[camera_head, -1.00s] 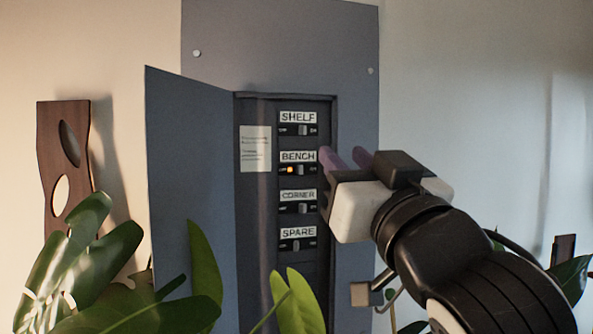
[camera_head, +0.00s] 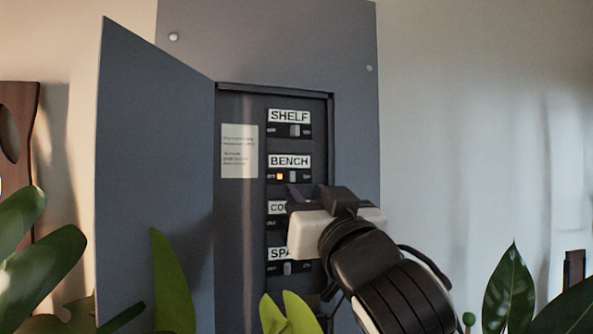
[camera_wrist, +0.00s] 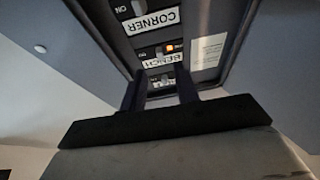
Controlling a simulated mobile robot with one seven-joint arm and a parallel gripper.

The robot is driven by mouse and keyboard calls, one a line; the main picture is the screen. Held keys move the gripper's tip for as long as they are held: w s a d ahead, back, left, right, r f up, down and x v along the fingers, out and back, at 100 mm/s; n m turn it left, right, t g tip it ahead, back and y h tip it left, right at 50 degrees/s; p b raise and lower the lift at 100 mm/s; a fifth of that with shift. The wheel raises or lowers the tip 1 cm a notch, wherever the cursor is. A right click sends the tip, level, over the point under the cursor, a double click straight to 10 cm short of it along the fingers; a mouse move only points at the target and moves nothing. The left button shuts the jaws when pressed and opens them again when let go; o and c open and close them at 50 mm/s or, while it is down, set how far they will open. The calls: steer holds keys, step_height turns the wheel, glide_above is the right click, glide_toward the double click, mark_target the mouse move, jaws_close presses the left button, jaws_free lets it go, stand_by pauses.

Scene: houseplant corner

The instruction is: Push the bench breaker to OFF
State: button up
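The bench breaker (camera_head: 292,176) is the second switch down in the open panel. Its slider stands right of a lit amber light, under the BENCH label (camera_head: 290,161). My gripper (camera_head: 307,191) is just below and right of the bench breaker in the head view, in front of the CORNER row. In the wrist view my gripper (camera_wrist: 160,80) has two dark fingers apart with nothing between them. I cannot tell whether it touches the panel.
The panel door (camera_head: 155,170) hangs open to the left. The shelf breaker (camera_head: 295,130) is above, and the spare breaker (camera_head: 287,268) is below, partly hidden. Green leaves (camera_head: 172,280) rise in front of the lower panel. The wall to the right is clear above the plants.

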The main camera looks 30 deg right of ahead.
mark_target(293, 177)
steer(key=p+x, duration=0.1)
steer(key=x, duration=0.4)
steer(key=shift+w+d+r+p, duration=0.1)
steer(key=shift+w+p, duration=0.15)
steer(key=shift+p, duration=0.05)
jaws_close()
